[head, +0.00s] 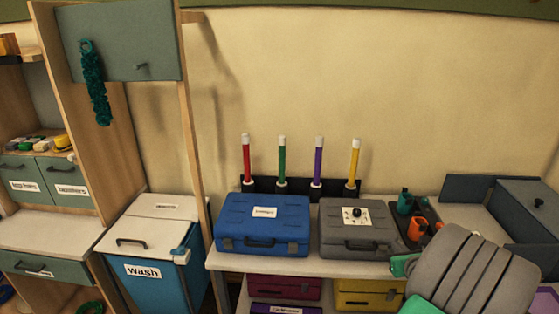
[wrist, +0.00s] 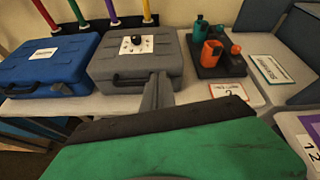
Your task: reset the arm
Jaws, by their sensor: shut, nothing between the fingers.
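My gripper (wrist: 159,88) shows in the wrist view as a narrow grey pair of fingers, closed together with nothing between them. In that picture the fingertips overlap the front of the grey case (wrist: 140,62). Whether they touch it cannot be told. The wide green and dark body of my gripper fills the bottom of the wrist view.
The grey case (head: 357,228) and a blue case (head: 262,225) stand on the bench. Behind them is a black rack with red, green, purple and yellow sticks. A dark tray with orange and green items (wrist: 212,55) is right of the grey case. A blue wash bin (head: 160,285) stands left.

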